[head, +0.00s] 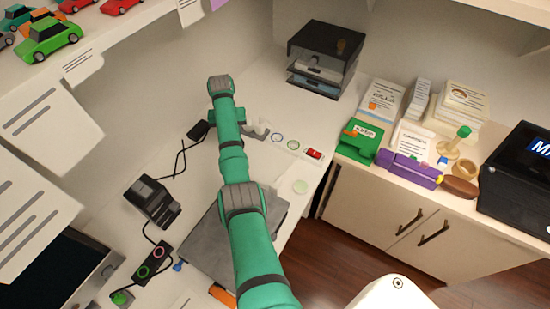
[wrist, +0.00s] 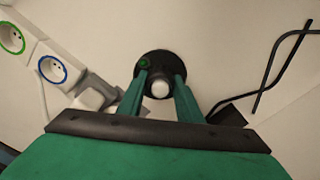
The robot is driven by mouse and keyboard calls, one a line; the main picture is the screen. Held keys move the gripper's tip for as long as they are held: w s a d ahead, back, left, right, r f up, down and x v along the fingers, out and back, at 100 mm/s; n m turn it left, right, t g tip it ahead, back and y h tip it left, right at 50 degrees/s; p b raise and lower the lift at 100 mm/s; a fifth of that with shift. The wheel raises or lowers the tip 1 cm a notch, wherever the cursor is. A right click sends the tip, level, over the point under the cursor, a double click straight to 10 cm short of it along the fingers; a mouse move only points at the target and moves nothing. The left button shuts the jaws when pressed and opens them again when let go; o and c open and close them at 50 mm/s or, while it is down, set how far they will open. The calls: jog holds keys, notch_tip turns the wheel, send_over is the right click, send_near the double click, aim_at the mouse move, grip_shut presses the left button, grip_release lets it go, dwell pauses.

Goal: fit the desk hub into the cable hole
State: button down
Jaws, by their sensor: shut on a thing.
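My gripper (wrist: 160,84) shows in the wrist view, its two green fingers closed on the pale round knob of a dark round piece, which I take to be the desk hub (wrist: 165,61). A small green mark sits on its dark face, left of centre. The hub is over or at the white desk top; I cannot tell whether it is raised or seated. The cable hole is not distinguishable, perhaps hidden under the hub. In the head view my own arm covers the fingertips and the hub.
A black adapter (head: 198,130) with cables lies left. A dark drawer box (head: 325,58) stands behind. A grey mat (head: 205,240) lies in front.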

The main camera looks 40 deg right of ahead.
jog(key=shift+f, duration=0.5)
jog(key=c, duration=1.2)
grip_release()
jog(key=shift+c, duration=1.3)
jog(key=shift+r, duration=0.15)
jog(key=shift+r, duration=0.85)
jog(key=shift+r, duration=0.1)
jog(key=shift+r, duration=2.45)
jog(key=shift+f, duration=0.1)
